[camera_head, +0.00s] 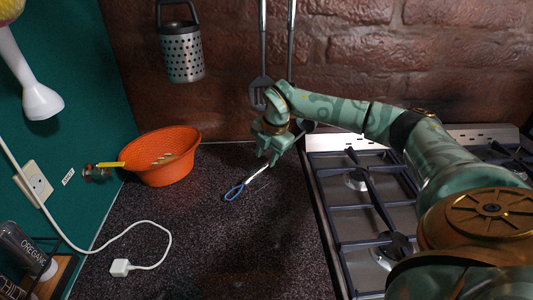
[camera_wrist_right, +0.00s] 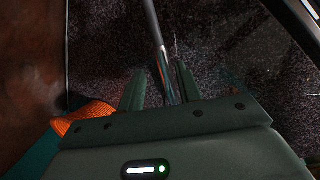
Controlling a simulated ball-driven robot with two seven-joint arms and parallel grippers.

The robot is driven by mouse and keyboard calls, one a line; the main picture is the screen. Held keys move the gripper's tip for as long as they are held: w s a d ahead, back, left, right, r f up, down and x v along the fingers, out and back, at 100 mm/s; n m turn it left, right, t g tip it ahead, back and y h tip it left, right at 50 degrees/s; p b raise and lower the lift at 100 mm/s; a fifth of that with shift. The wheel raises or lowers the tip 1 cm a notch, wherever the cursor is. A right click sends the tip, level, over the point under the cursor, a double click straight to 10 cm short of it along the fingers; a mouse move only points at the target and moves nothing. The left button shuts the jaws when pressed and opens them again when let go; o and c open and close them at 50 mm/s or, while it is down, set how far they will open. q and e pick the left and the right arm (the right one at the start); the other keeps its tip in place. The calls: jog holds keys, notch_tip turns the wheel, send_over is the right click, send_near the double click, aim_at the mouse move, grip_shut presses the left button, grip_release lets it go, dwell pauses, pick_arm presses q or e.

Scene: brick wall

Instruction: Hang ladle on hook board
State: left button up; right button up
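A dark round shape behind the gripper may be the ladle's bowl; I cannot tell. The hook board is out of view; a spatula (camera_head: 261,92) and another long-handled tool hang at the wall. My left gripper is not in view.
An orange basket (camera_head: 165,160) stands left of the gripper. The gas stove (camera_head: 365,200) is to the right. A metal grater (camera_head: 182,53) hangs on the brick wall. A white cable with a plug (camera_head: 120,267) lies at the left. The front middle counter is clear.

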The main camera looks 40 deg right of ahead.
jog(key=p+v, duration=0.3)
jog(key=v, duration=0.9)
jog(key=shift+r, duration=0.3)
jog(key=shift+s+f, duration=0.1)
